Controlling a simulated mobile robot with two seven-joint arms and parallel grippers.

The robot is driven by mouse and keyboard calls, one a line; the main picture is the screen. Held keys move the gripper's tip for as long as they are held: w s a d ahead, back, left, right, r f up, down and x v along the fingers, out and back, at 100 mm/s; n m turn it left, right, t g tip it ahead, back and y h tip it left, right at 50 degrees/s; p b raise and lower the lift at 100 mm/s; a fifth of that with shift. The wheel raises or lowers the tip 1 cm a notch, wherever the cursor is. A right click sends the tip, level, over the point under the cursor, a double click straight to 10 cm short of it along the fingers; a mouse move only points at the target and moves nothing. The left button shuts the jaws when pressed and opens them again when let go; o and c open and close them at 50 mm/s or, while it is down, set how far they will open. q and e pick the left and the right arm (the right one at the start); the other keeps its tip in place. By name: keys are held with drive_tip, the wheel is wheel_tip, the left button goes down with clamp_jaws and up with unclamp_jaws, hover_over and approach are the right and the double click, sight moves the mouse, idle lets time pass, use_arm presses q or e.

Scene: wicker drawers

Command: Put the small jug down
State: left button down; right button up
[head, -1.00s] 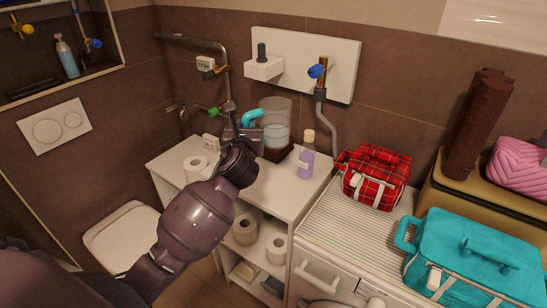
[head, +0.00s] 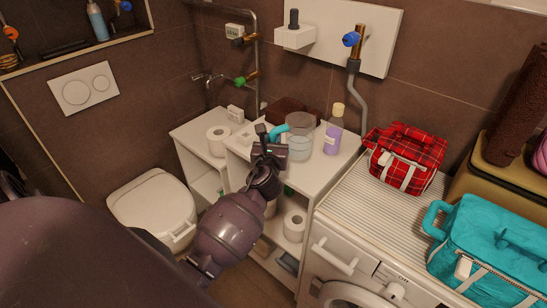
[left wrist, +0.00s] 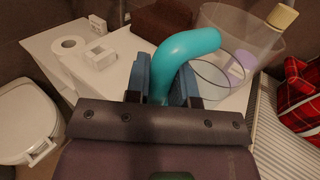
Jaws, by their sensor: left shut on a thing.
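The small jug (head: 299,145) is clear, with a thick turquoise handle. It is upright over the white cabinet top, left of the purple bottle. My left gripper (head: 268,136) is shut on the handle, with the clear body to the right of the fingers. In the left wrist view the turquoise handle (left wrist: 190,45) rises between the two blue fingers, and the clear body (left wrist: 225,78) shows beyond it. I cannot tell whether the jug's base touches the cabinet top. My right gripper is not in view.
The white cabinet (head: 320,176) holds a purple bottle (head: 334,132), a dark brown box (head: 284,110) and a toilet roll (head: 217,140). A washing machine (head: 345,260) with a red plaid bag (head: 405,158) and a turquoise bag (head: 490,245) stands at right. A toilet (head: 150,205) is at left.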

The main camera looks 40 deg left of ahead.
use_arm(q)
drive_tip(key=shift+f+b, duration=1)
drive_tip(key=shift+f, duration=1.4)
drive_tip(key=shift+r, duration=0.1)
drive_tip(key=c, duration=1)
unclamp_jaws()
drive_tip(key=shift+f, duration=0.2)
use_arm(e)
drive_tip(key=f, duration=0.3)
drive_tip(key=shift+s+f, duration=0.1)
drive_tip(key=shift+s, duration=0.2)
use_arm(q)
drive_tip(key=shift+r, duration=0.25)
drive_tip(key=shift+v, duration=6)
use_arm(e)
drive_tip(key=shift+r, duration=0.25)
